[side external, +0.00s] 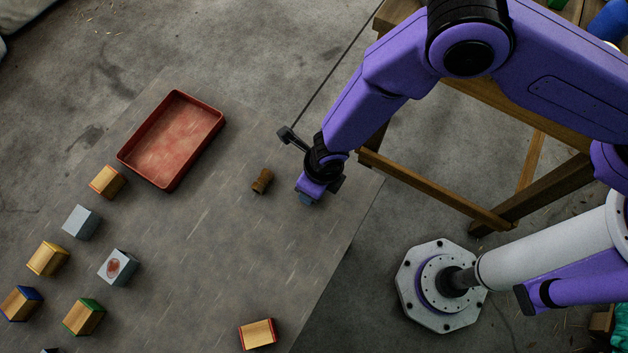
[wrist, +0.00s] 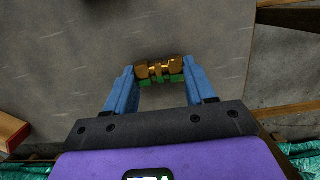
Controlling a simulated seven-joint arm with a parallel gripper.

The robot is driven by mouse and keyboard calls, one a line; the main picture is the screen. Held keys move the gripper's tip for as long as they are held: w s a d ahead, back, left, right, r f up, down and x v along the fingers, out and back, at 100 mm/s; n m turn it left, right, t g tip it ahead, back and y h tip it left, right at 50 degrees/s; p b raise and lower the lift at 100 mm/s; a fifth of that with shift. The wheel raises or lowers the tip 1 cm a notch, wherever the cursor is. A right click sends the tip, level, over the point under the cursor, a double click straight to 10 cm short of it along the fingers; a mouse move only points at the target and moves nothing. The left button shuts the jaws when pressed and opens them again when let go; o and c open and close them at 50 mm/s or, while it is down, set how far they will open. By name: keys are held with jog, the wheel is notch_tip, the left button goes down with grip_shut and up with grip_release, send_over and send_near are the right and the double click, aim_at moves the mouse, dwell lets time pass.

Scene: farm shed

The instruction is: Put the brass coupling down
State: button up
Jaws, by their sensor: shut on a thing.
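In the wrist view, the brass coupling (wrist: 158,69) lies crosswise between my gripper's fingertips (wrist: 160,78). It has wide gold ends and a narrower, grooved middle. The blue fingers and green pads are shut on it. In the side view, my gripper (side external: 306,200) is over the right part of the grey work surface (side external: 215,240), and its fingertips are mostly hidden. A small brown waisted piece (side external: 262,181) shows just left of it; I cannot tell if this is the same coupling. The height of the held coupling above the surface is unclear.
A red tray (side external: 172,138) is at the upper left of the surface. Several blocks stand at the left, including a plain grey one (side external: 82,222). A red-edged block (side external: 258,334) is at the front. The middle is clear. A wooden frame (side external: 435,190) stands beyond the right edge.

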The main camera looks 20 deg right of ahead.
jog(key=shift+f, duration=0.1)
jog(key=o, duration=1.1)
jog(key=shift+c, duration=0.2)
notch_tip(320, 180, up, 12)
jog(key=s+d, duration=0.1)
jog(key=shift+d, duration=0.15)
